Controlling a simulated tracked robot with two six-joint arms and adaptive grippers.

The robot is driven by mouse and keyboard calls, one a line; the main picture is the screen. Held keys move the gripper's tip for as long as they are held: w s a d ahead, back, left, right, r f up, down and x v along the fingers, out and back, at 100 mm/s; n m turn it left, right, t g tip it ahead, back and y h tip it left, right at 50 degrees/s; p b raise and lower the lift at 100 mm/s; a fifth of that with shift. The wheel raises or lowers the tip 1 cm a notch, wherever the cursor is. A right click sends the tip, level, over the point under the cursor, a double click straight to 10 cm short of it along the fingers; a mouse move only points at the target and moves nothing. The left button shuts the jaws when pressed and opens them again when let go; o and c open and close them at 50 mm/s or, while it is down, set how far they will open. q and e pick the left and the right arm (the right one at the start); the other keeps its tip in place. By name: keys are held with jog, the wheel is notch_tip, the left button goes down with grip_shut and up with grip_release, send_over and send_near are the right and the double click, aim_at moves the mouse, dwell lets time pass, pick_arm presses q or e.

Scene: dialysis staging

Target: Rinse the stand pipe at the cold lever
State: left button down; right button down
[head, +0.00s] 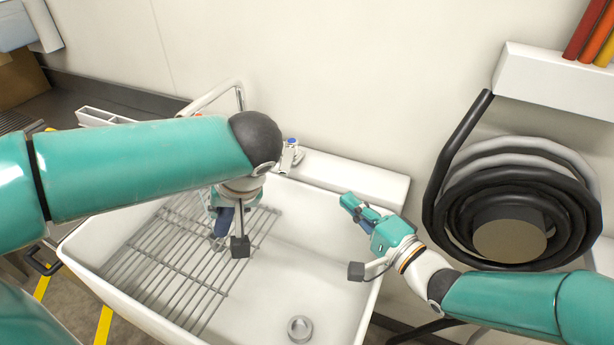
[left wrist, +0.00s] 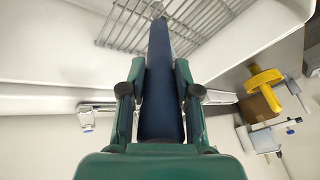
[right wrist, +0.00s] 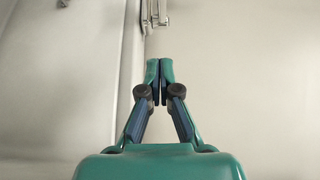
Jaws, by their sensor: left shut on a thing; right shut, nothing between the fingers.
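My left gripper (left wrist: 158,95) is shut on a long dark blue pipe-like piece, taken as the stand pipe (left wrist: 160,55). It points toward the sink's wire rack in the left wrist view. In the head view the pipe (head: 222,222) shows as a dark blue end below my left gripper, over the rack; my forearm hides much of it. My right gripper (head: 347,201) is shut and empty over the sink's right side, apart from the tap.
The white sink (head: 330,240) has a wire rack (head: 180,265) on its left side and a grey drain ring (head: 300,328) near the front. A curved white spout (head: 210,97) rises behind my left arm. Coiled black and grey hoses (head: 515,180) hang on the right wall below a white shelf (head: 550,80).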

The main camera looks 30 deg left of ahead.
pick_arm(q)
jog(key=shift+r+p, duration=0.35)
jog(key=shift+r, duration=0.1)
pick_arm(e)
send_near(288, 158)
jog(key=w+f, duration=0.1)
jog(key=w, duration=0.2)
pick_arm(q)
jog(key=shift+s, duration=0.1)
pick_arm(e)
jog(key=a, duration=0.4)
jog(key=shift+s+a, duration=0.1)
jog(key=shift+s, duration=0.3)
pick_arm(q)
jog(key=shift+f+b, duration=0.9)
jog(key=shift+r, duration=0.15)
pick_arm(e)
jog(key=shift+s+a, duration=0.7)
jog(key=shift+a, duration=0.2)
